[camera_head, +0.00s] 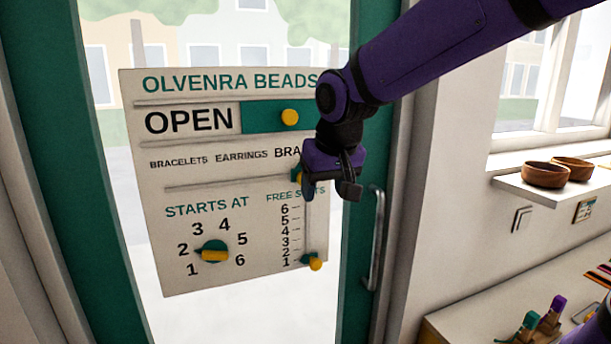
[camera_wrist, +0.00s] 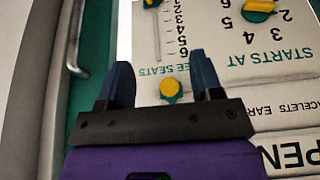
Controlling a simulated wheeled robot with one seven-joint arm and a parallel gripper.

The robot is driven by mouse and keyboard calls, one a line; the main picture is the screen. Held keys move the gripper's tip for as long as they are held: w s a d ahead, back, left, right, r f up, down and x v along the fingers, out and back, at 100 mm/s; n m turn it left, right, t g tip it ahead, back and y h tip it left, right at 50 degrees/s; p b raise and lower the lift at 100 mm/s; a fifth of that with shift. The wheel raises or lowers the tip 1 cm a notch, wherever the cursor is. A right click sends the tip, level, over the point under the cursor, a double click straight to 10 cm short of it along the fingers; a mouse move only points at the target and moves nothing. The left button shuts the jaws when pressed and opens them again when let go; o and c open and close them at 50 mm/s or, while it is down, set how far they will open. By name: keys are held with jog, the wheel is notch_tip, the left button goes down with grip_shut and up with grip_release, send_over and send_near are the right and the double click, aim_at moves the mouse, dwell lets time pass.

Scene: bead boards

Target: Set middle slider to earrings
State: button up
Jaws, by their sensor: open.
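The white sign board (camera_head: 180,280) hangs on the glass door. Its middle row reads BRACELETS, EARRINGS (camera_head: 241,154) and a larger label starting BRA, the rest hidden behind my gripper. The middle slider's yellow knob on a green base (camera_head: 296,175) is at the right end of its rail, below that larger label and partly covered. My gripper (camera_head: 329,190) is open in front of it. In the wrist view, upside down, the knob (camera_wrist: 170,87) shows between the two spread fingers of my gripper (camera_wrist: 162,75). I cannot tell whether either finger touches it.
Above is the OPEN slider with its knob (camera_head: 290,117). Below are the STARTS AT dial (camera_head: 215,252), pointing near 2, and the FREE SEATS knob (camera_head: 315,263) at 1. A door handle (camera_head: 377,240) stands close right. Wooden bowls (camera_head: 546,175) sit on a sill.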

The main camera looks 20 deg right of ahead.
aim_at(247, 181)
jog(key=w, duration=1)
jog(key=shift+w+f, duration=0.1)
jog(key=shift+f, duration=0.05)
jog(key=shift+w+f, duration=0.15)
jog(key=shift+f, duration=0.3)
grip_shut()
jog(key=a, duration=1.2)
jog(key=shift+a, duration=0.25)
grip_release()
